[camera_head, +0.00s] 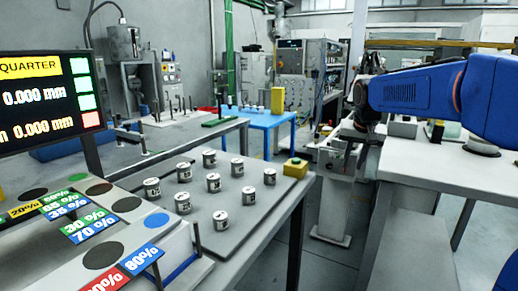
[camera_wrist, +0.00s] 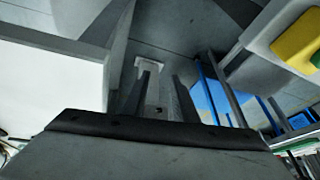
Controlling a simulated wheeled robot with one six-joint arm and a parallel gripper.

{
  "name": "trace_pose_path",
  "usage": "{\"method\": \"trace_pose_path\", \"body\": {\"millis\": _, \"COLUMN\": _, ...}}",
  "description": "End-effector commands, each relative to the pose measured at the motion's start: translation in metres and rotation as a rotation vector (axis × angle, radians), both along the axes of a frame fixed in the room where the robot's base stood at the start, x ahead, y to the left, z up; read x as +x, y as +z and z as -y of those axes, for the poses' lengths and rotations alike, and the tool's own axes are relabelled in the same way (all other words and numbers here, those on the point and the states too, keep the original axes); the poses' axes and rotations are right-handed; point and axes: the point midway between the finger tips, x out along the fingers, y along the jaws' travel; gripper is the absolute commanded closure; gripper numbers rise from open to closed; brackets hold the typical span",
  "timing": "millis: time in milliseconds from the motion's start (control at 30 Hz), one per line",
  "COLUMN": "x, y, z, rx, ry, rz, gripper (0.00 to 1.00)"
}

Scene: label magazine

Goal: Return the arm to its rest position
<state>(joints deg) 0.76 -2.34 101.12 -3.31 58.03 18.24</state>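My blue arm reaches in from the right side of the head view, above the white table (camera_head: 420,160). Its gripper (camera_head: 341,158) hangs over the gap left of that table, clear of the cans. In the wrist view my gripper (camera_wrist: 161,78) shows two dark fingers apart, with nothing held between them. Floor and a grey pale structure show beyond the fingertips.
Several labelled cans (camera_head: 213,183) stand on a grey table (camera_head: 255,200), with a yellow button box (camera_head: 295,168) at its right corner. A screen (camera_head: 45,95) and coloured percent labels (camera_head: 90,225) are at left. A blue table (camera_head: 262,118) stands behind.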

Motion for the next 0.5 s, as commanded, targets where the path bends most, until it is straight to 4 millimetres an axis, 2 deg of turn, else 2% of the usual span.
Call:
{"method": "trace_pose_path", "body": {"millis": 33, "x": -0.02, "y": 0.001, "z": -0.001, "rx": -0.003, "ry": 0.012, "rz": 0.002, "gripper": 0.74}}
{"method": "trace_pose_path", "body": {"millis": 267, "x": -0.104, "y": -0.009, "z": -0.006, "rx": -0.016, "ry": 0.073, "rz": 0.001, "gripper": 0.74}}
{"method": "trace_pose_path", "body": {"millis": 500, "x": -0.19, "y": -0.032, "z": -0.011, "rx": -0.032, "ry": 0.135, "rz": 0.001, "gripper": 0.74}}
